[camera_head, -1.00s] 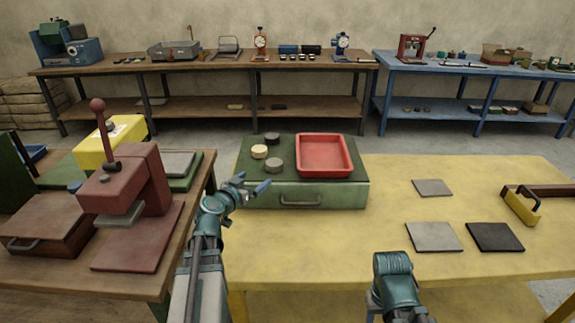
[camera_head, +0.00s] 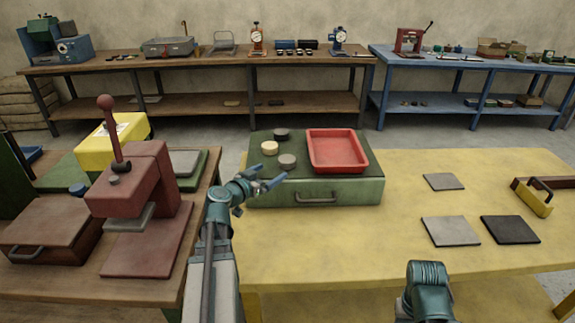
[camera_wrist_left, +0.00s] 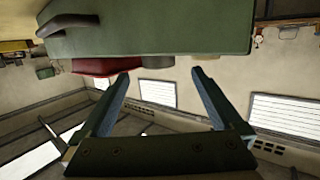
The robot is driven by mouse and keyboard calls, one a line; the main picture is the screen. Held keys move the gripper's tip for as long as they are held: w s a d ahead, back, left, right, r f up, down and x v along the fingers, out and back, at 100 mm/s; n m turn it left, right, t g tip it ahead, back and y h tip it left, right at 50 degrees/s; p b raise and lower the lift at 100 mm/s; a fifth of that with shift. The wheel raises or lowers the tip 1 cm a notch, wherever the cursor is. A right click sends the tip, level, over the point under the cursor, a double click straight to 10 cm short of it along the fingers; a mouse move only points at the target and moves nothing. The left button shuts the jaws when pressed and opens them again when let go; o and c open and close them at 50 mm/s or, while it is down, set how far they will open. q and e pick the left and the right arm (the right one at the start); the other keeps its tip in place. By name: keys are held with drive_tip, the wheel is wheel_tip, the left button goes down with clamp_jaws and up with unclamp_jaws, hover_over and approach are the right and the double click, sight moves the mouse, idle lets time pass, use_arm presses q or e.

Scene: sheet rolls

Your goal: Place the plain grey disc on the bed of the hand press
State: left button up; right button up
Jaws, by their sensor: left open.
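A plain grey disc (camera_head: 287,161) lies on top of the green box (camera_head: 345,192), at its front left. A cream disc (camera_head: 269,147) and a darker disc (camera_head: 281,134) lie behind it. My left gripper (camera_head: 275,177) is open and empty at the box's left front, just short of the grey disc in the picture. The wrist view shows its two fingers (camera_wrist_left: 160,73) spread apart with nothing between them. The dark red hand press (camera_head: 137,182) stands on the left wooden table; its flat red base (camera_head: 146,249) is bare. My right arm's fingers do not show.
A red tray (camera_head: 338,168) sits on the same box, right of the discs. A grey plate (camera_head: 450,231), a black plate (camera_head: 509,229) and a yellow-handled tool (camera_head: 536,200) lie to the right on the yellow table (camera_head: 330,250). A brown box (camera_head: 45,240) stands beside the press.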

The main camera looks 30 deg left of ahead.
sight(282, 164)
use_arm(q)
drive_tip(key=shift+w+d+f+b, duration=0.1)
drive_tip(key=shift+w+f, duration=0.05)
drive_tip(key=shift+w, duration=1.15)
drive_tip(key=shift+w+d+f+b, duration=0.1)
drive_tip(key=shift+w+f+b, duration=0.1)
drive_tip(key=shift+w, duration=1.1)
drive_tip(key=shift+w+d+f+b, duration=0.1)
drive_tip(key=shift+w+f, duration=0.05)
drive_tip(key=shift+w, duration=1.15)
drive_tip(key=c, duration=1.5)
drive_tip(key=shift+r, duration=0.1)
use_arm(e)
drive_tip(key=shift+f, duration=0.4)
use_arm(q)
drive_tip(key=shift+r, duration=0.1)
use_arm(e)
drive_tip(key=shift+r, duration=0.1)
